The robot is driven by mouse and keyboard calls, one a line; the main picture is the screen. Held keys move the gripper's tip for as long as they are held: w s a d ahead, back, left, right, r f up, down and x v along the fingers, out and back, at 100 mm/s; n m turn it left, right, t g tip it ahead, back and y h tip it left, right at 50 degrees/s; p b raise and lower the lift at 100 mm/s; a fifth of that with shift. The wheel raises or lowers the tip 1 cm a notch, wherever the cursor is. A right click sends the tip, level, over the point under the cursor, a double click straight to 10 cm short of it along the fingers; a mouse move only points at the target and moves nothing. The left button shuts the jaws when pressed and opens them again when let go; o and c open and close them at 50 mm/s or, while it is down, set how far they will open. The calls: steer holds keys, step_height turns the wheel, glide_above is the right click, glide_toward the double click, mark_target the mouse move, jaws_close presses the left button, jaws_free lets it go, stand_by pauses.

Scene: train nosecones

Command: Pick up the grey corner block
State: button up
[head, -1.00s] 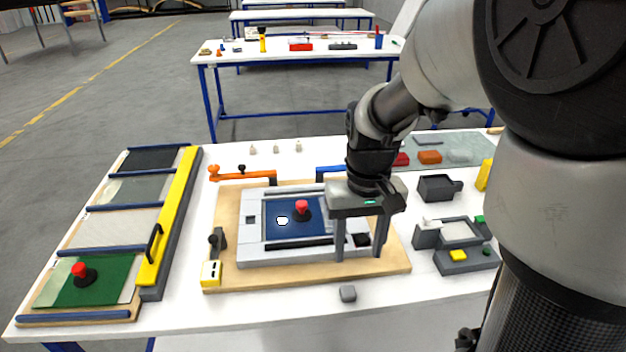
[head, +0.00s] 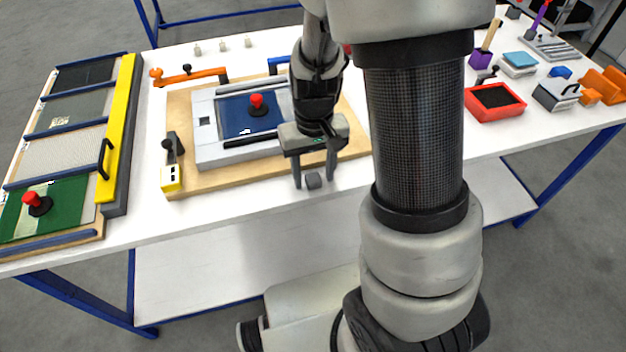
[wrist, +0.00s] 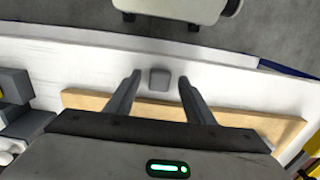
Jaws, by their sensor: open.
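The grey corner block (head: 313,181) is a small grey cube-like piece on the white table near its front edge, in front of the wooden board. My gripper (head: 315,182) is open, its fingers pointing down with the block seen between them in the head view. In the wrist view the block (wrist: 159,79) lies centred between the two spread fingers (wrist: 157,88), with a gap on either side. No contact shows, and the exact height of the fingertips over the table cannot be told.
A wooden board (head: 185,183) bearing a grey frame (head: 212,158) with a blue panel (head: 240,122) stands just behind the block. A yellow-barred rack (head: 118,130) is at the left. A red tray (head: 494,117) is at the right. The table's front edge is close to the block.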

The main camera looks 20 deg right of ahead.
steer(key=shift+f, duration=0.1)
steer(key=c, duration=1.1)
